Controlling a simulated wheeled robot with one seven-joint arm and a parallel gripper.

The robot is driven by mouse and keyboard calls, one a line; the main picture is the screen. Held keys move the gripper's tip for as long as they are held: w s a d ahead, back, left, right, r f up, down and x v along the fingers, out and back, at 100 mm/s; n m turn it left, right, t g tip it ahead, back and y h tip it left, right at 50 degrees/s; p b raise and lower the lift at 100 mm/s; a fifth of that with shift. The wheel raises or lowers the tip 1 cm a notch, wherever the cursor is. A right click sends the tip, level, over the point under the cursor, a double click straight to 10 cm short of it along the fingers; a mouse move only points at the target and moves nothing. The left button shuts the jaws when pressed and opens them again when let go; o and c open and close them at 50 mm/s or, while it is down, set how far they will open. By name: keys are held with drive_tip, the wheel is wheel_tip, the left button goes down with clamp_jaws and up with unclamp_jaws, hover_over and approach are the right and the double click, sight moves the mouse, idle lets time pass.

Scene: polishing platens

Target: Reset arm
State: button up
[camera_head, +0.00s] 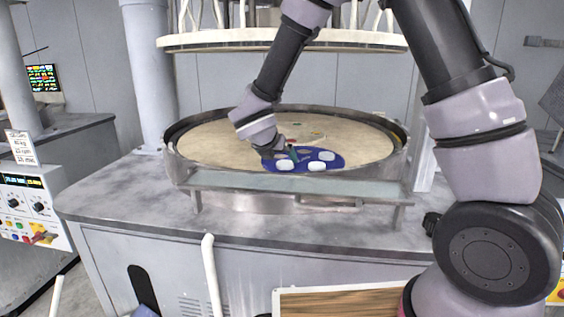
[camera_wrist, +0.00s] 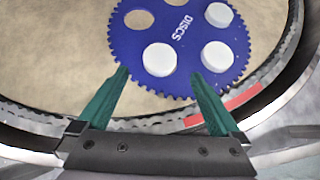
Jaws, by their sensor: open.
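My gripper (camera_head: 288,155) is low over the near part of the round beige platen (camera_head: 220,143) in the head view. In the wrist view its two green fingers (camera_wrist: 160,92) are spread apart with nothing held between them. A blue toothed carrier marked DISCS (camera_wrist: 185,62) lies beyond and partly between the fingertips; it also shows in the head view (camera_head: 302,164). It has several round holes, with white discs (camera_wrist: 159,59) in some of them. Whether the fingertips touch the carrier I cannot tell.
A raised metal rim (camera_head: 180,165) surrounds the platen. An upper round plate (camera_head: 215,40) hangs above, close to my arm. A control panel (camera_head: 27,205) stands at the left. A wood-topped surface (camera_head: 340,303) is at the front.

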drive_tip(key=v, duration=0.5)
drive_tip(key=s+d+r+m+g, duration=0.2)
drive_tip(key=s+d+r+m, duration=0.25)
drive_tip(key=d+m, duration=0.5)
drive_tip(key=s+d+r+m+g, duration=0.25)
drive_tip(key=d+r+m, duration=0.35)
drive_tip(key=d+m, duration=0.3)
drive_tip(key=s+d+r+m+t+y, duration=0.1)
drive_tip(key=s+d+r+m+y, duration=0.1)
drive_tip(key=s+m, duration=0.4)
drive_tip(key=s+d+r+m+t+y, duration=0.1)
drive_tip(key=s+d+r+m+y, duration=0.2)
drive_tip(key=m, duration=0.8)
drive_tip(key=s+r, duration=0.2)
drive_tip(key=s, duration=0.1)
drive_tip(key=shift+s+r+m, duration=0.25)
drive_tip(key=shift+r+m, duration=0.05)
drive_tip(key=shift+m, duration=0.05)
drive_tip(key=shift+t, duration=0.25)
drive_tip(key=shift+c, duration=0.3)
